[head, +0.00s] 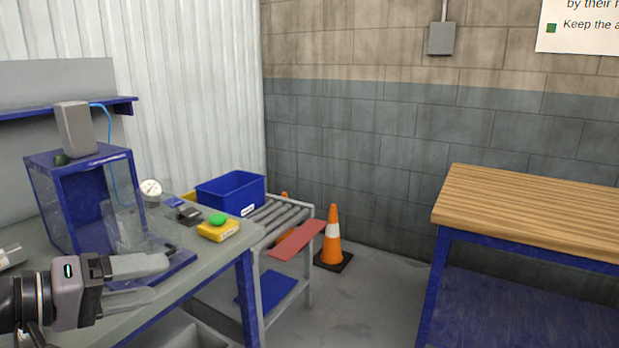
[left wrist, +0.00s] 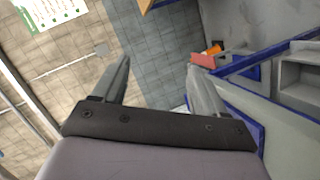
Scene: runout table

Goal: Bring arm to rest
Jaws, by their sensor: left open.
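My left gripper (head: 152,281) comes in from the left in the head view. It is above the front part of the grey work table (head: 205,262), with its fingers pointing right. Its two fingers are apart with nothing between them. The left wrist view also shows the open gripper (left wrist: 160,82), with the wall and floor beyond its fingers. My right gripper is in neither view.
A blue bin (head: 231,192) sits on a roller stand behind. An orange cone (head: 332,240) and a wood-topped bench (head: 530,208) stand right. Floor between is clear.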

